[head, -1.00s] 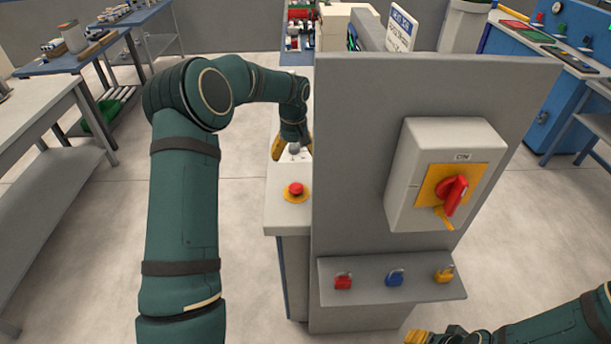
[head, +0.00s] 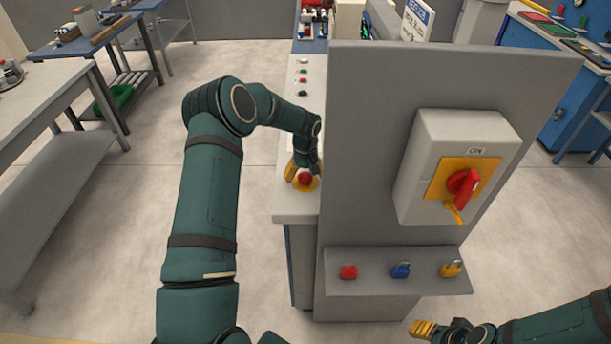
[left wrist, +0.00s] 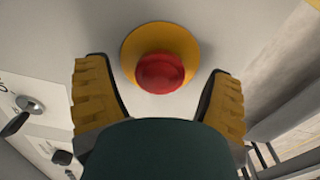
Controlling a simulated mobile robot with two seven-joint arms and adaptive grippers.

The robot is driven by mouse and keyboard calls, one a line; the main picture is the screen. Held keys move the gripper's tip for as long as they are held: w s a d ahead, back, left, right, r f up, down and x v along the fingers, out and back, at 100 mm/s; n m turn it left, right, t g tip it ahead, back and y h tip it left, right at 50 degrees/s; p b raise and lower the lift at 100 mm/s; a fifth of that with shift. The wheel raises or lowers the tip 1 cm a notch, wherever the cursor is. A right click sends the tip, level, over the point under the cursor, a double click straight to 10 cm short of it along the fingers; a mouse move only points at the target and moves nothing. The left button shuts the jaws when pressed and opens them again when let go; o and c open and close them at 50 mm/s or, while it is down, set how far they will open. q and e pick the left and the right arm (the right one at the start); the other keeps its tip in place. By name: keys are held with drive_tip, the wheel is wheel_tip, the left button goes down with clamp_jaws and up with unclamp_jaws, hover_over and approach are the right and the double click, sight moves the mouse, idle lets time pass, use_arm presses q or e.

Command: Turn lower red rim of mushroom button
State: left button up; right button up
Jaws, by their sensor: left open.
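The red mushroom button (head: 305,179) sits on a yellow round base (head: 309,187) on the light counter, left of the grey panel. In the left wrist view the red button (left wrist: 160,72) and its yellow base (left wrist: 131,50) show at top centre. My left gripper (head: 303,172) is at the button, and its yellow fingers (left wrist: 160,95) stand open on either side of it in the wrist view, with a gap on both sides. The button's lower rim is partly turned away from view. My right gripper (head: 422,329) shows at the bottom right, away from the button; its finger opening is unclear.
The upright grey panel (head: 370,130) stands close at the right of my left gripper. It carries a switch box (head: 425,140) with a red handle, above a shelf (head: 430,286) with red, blue and yellow padlocks. Small buttons (head: 303,80) lie farther back on the counter.

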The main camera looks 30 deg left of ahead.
use_arm(q)
drive_tip(key=shift+f, duration=0.15)
drive_tip(key=c, duration=1.2)
